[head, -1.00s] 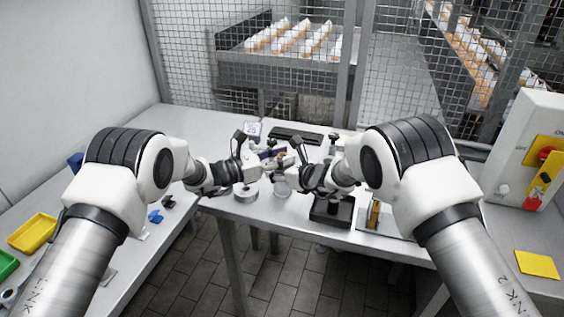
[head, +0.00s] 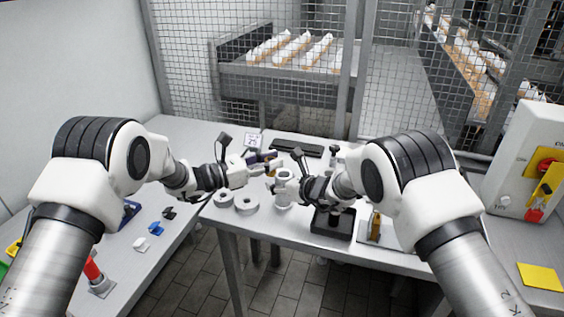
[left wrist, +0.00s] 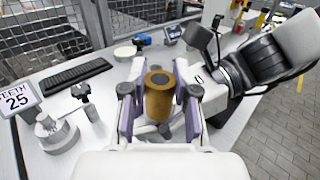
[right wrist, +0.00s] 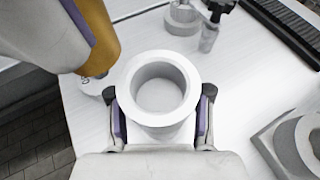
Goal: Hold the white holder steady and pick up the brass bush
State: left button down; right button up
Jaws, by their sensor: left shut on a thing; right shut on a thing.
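The brass bush (left wrist: 158,98) is upright between the purple-padded fingers of my left gripper (left wrist: 160,88), which is shut on it. It shows small in the head view (head: 271,171), and beside the holder at the upper left in the right wrist view (right wrist: 98,35). The white holder (right wrist: 158,117) is a round cup with an open, empty bore. My right gripper (right wrist: 160,112) is shut around its sides. In the head view the holder (head: 284,198) stands upright on the table, in front of my left gripper (head: 262,164) and left of my right gripper (head: 296,184).
Two pale rings (head: 224,199) (head: 247,205) lie left of the holder. A black stand (head: 333,223) is to the right, near the front table edge. A keyboard (head: 297,147) lies behind. A mesh fence (head: 190,85) closes the back.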

jog(key=shift+a, duration=0.1)
pick_arm(q)
jog(key=v, duration=1.4)
jog(key=shift+a, duration=0.3)
pick_arm(e)
jog(key=o, duration=1.3)
jog(key=shift+o, duration=0.2)
